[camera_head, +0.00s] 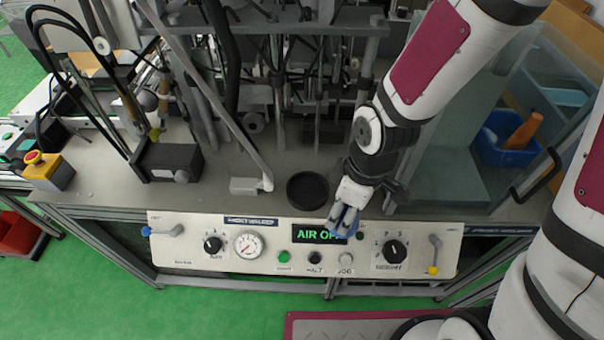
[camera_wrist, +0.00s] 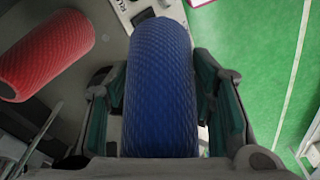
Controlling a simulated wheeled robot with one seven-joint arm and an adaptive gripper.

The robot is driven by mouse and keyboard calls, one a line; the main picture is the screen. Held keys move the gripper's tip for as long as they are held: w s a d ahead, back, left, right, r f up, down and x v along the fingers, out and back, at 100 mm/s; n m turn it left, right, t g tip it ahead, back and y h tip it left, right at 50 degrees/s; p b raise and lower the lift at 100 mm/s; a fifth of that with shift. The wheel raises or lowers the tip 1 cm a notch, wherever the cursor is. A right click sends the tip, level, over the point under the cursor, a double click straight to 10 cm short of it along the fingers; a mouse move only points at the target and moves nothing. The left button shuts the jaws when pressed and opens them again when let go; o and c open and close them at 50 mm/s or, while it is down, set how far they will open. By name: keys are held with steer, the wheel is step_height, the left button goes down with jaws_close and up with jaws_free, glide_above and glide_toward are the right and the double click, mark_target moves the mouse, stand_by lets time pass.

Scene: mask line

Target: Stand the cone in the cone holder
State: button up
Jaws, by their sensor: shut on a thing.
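A blue cone with a textured surface (camera_wrist: 162,85) is between the two fingers of my gripper (camera_wrist: 160,75) in the wrist view. My gripper is shut on it. In the head view my gripper (camera_head: 347,205) is above the front edge of the machine bench, and a little of the blue cone (camera_head: 341,224) shows in front of the panel. A round black dish (camera_head: 307,190), which may be the cone holder, is on the bench just left of my gripper. The cone is apart from it in the picture. A red textured roll or cone (camera_wrist: 45,55) shows at the left of the wrist view.
A control panel (camera_head: 300,247) with knobs runs along the bench front. A white block with a leaning rod (camera_head: 245,186) is left of the dish, with machine posts behind. A blue bin (camera_head: 505,150) with an orange item (camera_head: 524,131) is at right, behind clear panels.

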steer(key=shift+w+a+f+b, duration=0.15)
steer(key=shift+w+a+b, duration=0.05)
steer(key=shift+w+b, duration=0.2)
steer(key=shift+w+a+f+b, duration=0.15)
steer(key=shift+w+b, duration=0.2)
steer(key=shift+b, duration=0.05)
steer(key=shift+w+a+f, duration=0.75)
steer(key=shift+w+a, duration=0.4)
steer(key=shift+w, duration=0.7)
steer(key=shift+w+a+f, duration=0.7)
steer(key=shift+w+a, duration=0.4)
steer(key=shift+w, duration=0.7)
steer(key=shift+w+a+f, duration=0.75)
steer(key=shift+w+a, duration=0.4)
steer(key=shift+w, duration=0.7)
steer(key=shift+f, duration=0.15)
steer(key=o, duration=1.3)
steer(key=shift+o, duration=0.2)
step_height(320, 180, up, 12)
steer(key=d, duration=0.1)
steer(key=shift+s+d, duration=0.15)
steer(key=shift+s, duration=0.2)
